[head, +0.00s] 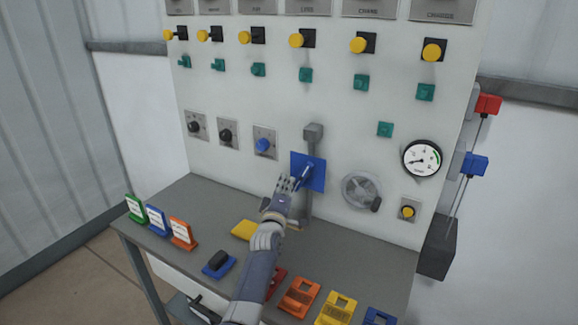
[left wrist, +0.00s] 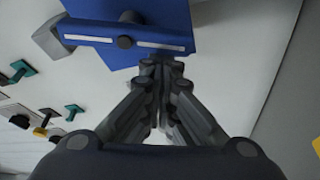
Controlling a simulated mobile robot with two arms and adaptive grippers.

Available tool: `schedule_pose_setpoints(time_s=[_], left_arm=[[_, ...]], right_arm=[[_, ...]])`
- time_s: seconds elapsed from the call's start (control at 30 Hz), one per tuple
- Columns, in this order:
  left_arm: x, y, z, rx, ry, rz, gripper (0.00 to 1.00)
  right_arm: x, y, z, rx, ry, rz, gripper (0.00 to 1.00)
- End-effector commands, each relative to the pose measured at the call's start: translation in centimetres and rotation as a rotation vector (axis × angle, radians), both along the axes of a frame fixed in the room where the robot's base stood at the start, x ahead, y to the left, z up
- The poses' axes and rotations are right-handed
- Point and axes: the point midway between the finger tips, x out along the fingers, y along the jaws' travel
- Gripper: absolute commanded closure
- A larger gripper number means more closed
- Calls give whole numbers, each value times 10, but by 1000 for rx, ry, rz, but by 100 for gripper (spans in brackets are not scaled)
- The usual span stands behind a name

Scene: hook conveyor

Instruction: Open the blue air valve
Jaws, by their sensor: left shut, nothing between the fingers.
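The blue air valve (head: 318,176) is on a vertical grey pipe on the white panel, with a square blue plate and a blue handle (head: 305,173) that slants in the head view. In the left wrist view the handle (left wrist: 88,38) is a blue bar with pale stripes and a dark round pivot, in front of the plate (left wrist: 180,22). My left gripper (head: 292,183) is at the lower left of the valve, shut and empty. Its fingertips (left wrist: 163,66) are close beside the handle's right part; I cannot tell whether they touch. My right gripper is not in view.
A blue knob (head: 263,146) is left of the valve, and a grey handwheel (head: 362,190) and a gauge (head: 422,158) are to its right. The grey table (head: 190,205) below carries tags, a yellow block (head: 245,230) and several coloured lockout pieces.

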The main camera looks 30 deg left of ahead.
Motion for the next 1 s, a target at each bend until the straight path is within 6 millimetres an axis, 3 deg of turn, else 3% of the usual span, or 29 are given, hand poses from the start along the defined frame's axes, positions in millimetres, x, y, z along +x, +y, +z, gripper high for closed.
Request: schedule_pose_setpoints(time_s=[0.43,1.0], left_arm=[[0,-10,-10,-320,12,-2,100],[0,-13,-14,-413,13,-2,100]], right_arm=[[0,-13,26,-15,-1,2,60],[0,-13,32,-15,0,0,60]])
